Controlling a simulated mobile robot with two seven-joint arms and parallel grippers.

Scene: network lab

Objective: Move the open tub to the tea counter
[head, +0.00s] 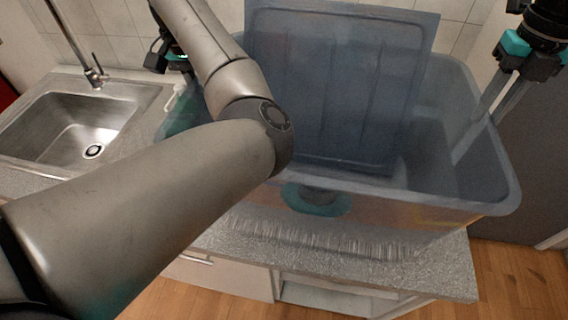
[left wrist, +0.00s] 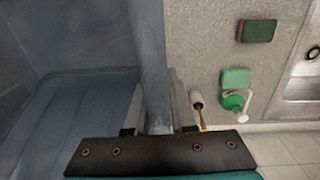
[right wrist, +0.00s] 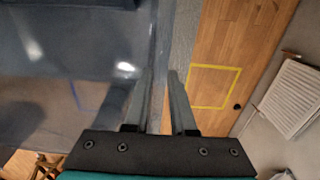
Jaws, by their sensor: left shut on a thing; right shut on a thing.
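The open tub (head: 440,195) is a large, see-through blue-grey box in the middle and right of the head view, over a speckled grey counter (head: 450,270). I cannot tell whether its base touches the counter. A ribbed blue-grey panel (head: 335,90) stands upright within its outline. My left gripper (left wrist: 160,115) is shut on the tub's left wall; my own arm partly hides it in the head view. My right gripper (right wrist: 157,95) is shut on the right wall, and its fingers also show in the head view (head: 497,95).
A steel sink (head: 80,125) with a tap is at the left. A green sponge (left wrist: 258,31) and a green-and-white item (left wrist: 235,90) lie on the counter near it. Wooden floor (head: 515,285) is open at the right, with a yellow outline (right wrist: 213,86) on it.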

